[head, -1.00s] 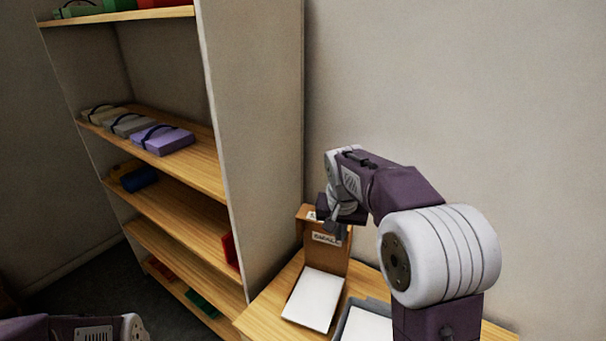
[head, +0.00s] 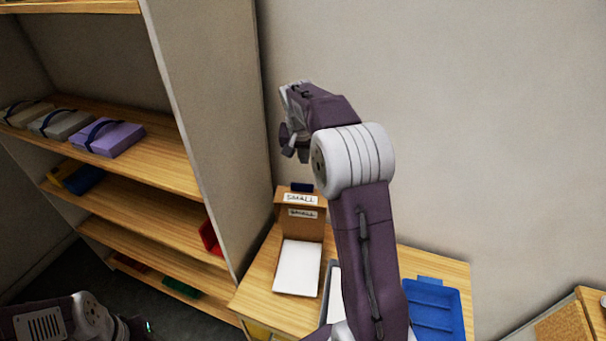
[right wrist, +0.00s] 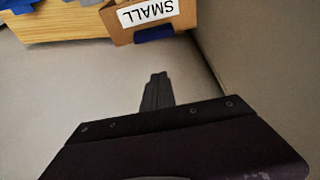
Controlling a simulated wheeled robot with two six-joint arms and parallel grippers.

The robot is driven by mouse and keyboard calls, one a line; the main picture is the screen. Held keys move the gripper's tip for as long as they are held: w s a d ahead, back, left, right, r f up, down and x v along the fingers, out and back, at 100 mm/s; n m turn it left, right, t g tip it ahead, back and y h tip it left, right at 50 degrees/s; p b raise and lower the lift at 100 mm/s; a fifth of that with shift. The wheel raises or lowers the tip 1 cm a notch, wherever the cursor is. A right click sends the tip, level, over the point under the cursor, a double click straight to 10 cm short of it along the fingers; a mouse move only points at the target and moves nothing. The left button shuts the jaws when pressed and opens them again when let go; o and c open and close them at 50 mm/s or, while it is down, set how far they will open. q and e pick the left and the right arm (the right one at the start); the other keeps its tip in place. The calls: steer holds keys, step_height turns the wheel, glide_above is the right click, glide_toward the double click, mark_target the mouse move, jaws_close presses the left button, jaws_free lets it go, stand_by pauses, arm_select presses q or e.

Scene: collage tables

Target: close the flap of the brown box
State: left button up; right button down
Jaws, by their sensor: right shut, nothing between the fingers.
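The brown box (head: 311,232) stands on the wooden table against the wall, with "SMALL" labels on its upright back part. Its flap (head: 288,192) stands up at the back, with a dark blue tab (head: 302,188) at the top. A white flat piece (head: 298,268) shows in front of it. The labelled flap (right wrist: 188,16) and blue tab (right wrist: 153,34) also show in the right wrist view. My right gripper (head: 296,152) is above the flap, apart from it; its fingers (right wrist: 157,92) are shut and empty. My left gripper (head: 135,327) shows only partly at the lower left.
A shelf unit (head: 205,130) with boxes stands left of the table (head: 255,285). A blue tray (head: 435,308) lies on the table to the right. A grey tray (head: 328,300) is partly hidden by my right arm. Another wooden piece (head: 565,325) is at the far right.

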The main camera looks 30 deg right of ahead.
steer(key=f+p, duration=0.1)
steer(key=f, duration=0.1)
steer(key=f+p, duration=0.1)
steer(key=f, duration=0.1)
steer(key=s+f+p, duration=0.1)
steer(key=f, duration=0.1)
steer(key=shift+a+f, duration=0.1)
steer(key=shift+a, duration=0.05)
steer(key=shift+s+a, duration=0.15)
steer(key=shift+a, duration=0.2)
steer(key=shift+f, duration=0.1)
steer(key=shift+d, duration=0.25)
